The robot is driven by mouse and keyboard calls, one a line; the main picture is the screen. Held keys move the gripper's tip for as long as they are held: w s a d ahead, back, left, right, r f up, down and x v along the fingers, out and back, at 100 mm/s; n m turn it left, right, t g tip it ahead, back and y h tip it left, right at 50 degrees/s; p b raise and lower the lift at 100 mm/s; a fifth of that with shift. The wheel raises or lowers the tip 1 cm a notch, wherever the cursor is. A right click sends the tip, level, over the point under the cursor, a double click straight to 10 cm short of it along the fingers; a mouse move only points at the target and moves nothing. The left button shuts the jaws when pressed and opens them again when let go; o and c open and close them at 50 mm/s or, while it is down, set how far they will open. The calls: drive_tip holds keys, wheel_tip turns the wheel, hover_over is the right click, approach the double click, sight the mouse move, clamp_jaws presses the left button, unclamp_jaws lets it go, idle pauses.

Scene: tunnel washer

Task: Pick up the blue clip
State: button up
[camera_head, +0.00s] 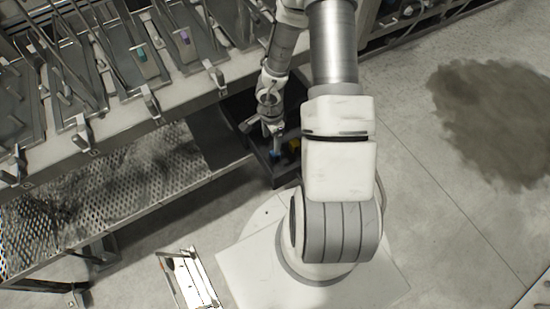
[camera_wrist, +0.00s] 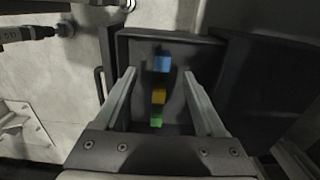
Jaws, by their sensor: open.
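The blue clip (camera_wrist: 162,64) lies in a dark tray (camera_wrist: 126,48), near its far end in the wrist view. In the head view a small blue patch of it (camera_head: 274,154) shows beside my gripper (camera_head: 272,140). In the wrist view my gripper (camera_wrist: 160,88) is open, with one finger to each side of the tray's middle. The blue clip lies beyond the fingertips, roughly centred between them. Nothing is held. In the head view my arm hides part of the tray.
A yellow clip (camera_wrist: 158,96) and a green clip (camera_wrist: 156,122) lie in the same tray, between my fingers as seen from the wrist. A metal bench (camera_head: 190,85) with several hinged trays stands at the left. Below it is a perforated shelf (camera_head: 110,185). Open floor (camera_head: 440,200) lies to the right.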

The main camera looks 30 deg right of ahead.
sight(274, 154)
wheel_tip(274, 154, down, 6)
drive_tip(key=b, duration=0.3)
drive_tip(key=shift+w+r+b, duration=0.1)
drive_tip(key=shift+r+b, duration=0.05)
drive_tip(key=shift+b, duration=0.15)
drive_tip(key=shift+w+d+f+b, duration=0.15)
drive_tip(key=shift+f+b, duration=0.45)
drive_tip(key=shift+f, duration=0.3)
drive_tip(key=shift+d+f+b, duration=0.2)
drive_tip(key=shift+f+b, duration=0.4)
drive_tip(key=shift+f, duration=0.35)
drive_tip(key=shift+w+d+f+b, duration=0.15)
drive_tip(key=shift+f+b, duration=0.45)
drive_tip(key=shift+f, duration=0.3)
drive_tip(key=shift+s, duration=0.1)
drive_tip(key=shift+c, duration=0.3)
clamp_jaws()
